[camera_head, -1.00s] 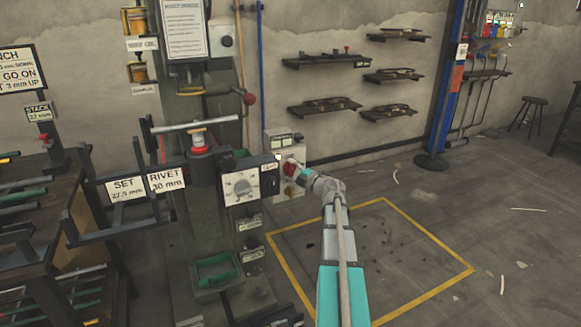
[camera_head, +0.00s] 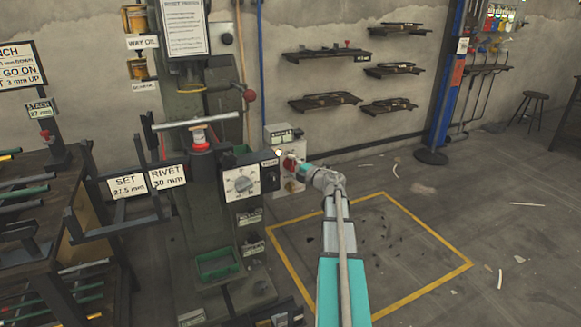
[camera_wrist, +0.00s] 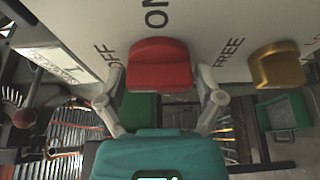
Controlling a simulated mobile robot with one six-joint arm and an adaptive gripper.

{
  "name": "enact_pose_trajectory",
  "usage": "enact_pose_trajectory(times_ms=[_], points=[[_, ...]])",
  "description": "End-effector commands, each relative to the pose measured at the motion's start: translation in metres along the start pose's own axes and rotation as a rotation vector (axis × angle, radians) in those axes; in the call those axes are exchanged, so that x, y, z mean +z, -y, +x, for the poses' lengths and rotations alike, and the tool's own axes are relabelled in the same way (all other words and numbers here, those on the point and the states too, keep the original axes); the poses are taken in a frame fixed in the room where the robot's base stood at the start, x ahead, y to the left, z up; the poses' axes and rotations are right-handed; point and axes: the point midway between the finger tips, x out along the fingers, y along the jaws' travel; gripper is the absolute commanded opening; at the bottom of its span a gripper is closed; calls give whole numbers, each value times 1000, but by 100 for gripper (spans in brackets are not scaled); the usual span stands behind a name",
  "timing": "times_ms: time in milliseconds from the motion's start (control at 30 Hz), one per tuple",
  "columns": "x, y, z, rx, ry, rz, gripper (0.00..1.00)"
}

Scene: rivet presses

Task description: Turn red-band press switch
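The red switch knob (camera_wrist: 160,65) is in the middle of the wrist view, on a pale panel lettered ON, OFF and FREE. It lies below the word ON. Whether the fingertips touch the knob is hard to tell.
A yellow knob (camera_wrist: 276,64) sits right of the red one on the same panel. A dial box (camera_head: 243,185) is left of my gripper. A green tray (camera_head: 217,264) is low on the press. The yellow-outlined floor area (camera_head: 440,292) to the right is open.

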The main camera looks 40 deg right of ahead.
Motion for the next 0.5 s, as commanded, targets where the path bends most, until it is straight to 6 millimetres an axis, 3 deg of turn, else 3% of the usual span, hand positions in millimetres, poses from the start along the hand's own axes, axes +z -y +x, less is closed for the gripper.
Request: enact_pose_trajectory(times_ms=[500], points=[[0, 0, -2, 0, 0, 2, 100]])
